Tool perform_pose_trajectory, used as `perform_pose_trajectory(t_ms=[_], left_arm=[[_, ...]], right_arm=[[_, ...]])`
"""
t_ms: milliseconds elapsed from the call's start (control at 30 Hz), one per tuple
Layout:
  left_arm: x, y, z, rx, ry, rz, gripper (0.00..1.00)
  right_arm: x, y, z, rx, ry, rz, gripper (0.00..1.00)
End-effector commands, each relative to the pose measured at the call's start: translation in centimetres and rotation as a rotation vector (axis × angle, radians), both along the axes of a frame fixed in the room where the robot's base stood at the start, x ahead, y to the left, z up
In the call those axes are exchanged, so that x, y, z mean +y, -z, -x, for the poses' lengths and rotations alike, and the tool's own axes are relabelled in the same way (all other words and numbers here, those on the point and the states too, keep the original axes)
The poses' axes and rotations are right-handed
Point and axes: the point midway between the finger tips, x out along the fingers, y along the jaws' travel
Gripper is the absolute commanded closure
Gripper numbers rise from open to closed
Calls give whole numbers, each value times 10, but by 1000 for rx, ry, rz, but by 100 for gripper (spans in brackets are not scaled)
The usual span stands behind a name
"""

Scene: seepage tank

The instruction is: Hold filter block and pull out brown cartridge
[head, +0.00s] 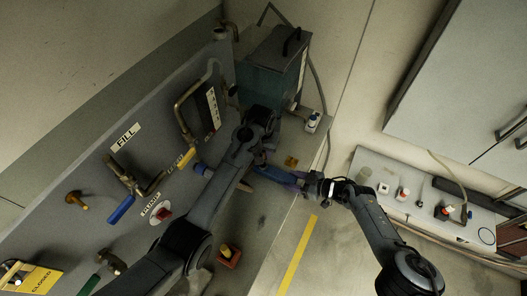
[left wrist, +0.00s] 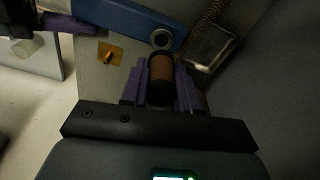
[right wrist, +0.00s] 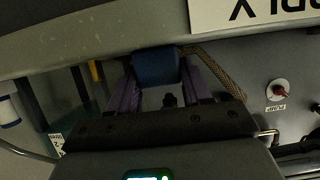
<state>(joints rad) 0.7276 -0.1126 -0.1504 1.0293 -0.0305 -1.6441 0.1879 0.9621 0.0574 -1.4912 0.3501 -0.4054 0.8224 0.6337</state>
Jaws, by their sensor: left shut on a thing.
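The blue filter block (head: 280,176) is held above the bench, and one end of it (right wrist: 155,68) fills the gap between my right fingers. My right gripper (head: 302,182) is shut on that end, its purple fingers against both sides. In the left wrist view the block (left wrist: 125,18) crosses the top, with a round grey-rimmed socket facing the cartridge. My left gripper (left wrist: 161,76) is shut on the brown cartridge (left wrist: 161,68), which has dark ends. Its far end appears just short of the socket rim. The left fingertips are hard to make out in the head view.
The grey bench (head: 262,215) lies below, with a small orange-yellow plate (head: 291,161) and a red-yellow fitting (head: 229,255) on it. The tank wall with valves (head: 150,180) stands left, and a teal box (head: 275,75) behind. A braided hose (left wrist: 205,25) runs close by.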

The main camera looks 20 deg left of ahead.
Motion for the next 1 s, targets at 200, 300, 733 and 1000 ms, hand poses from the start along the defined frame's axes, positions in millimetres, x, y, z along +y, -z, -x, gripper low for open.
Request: perform_pose_trajectory(t_ms=[200,300,733,1000], left_arm=[[0,0,0,0,0,0,100],[0,0,0,0,0,0,100],[0,0,0,0,0,0,100],[0,0,0,0,0,0,100]], right_arm=[[0,0,0,0,-1,0,22],[0,0,0,0,0,0,22],[-10,-2,2,6,6,-3,22],[-40,-15,9,1,3,-1,22]])
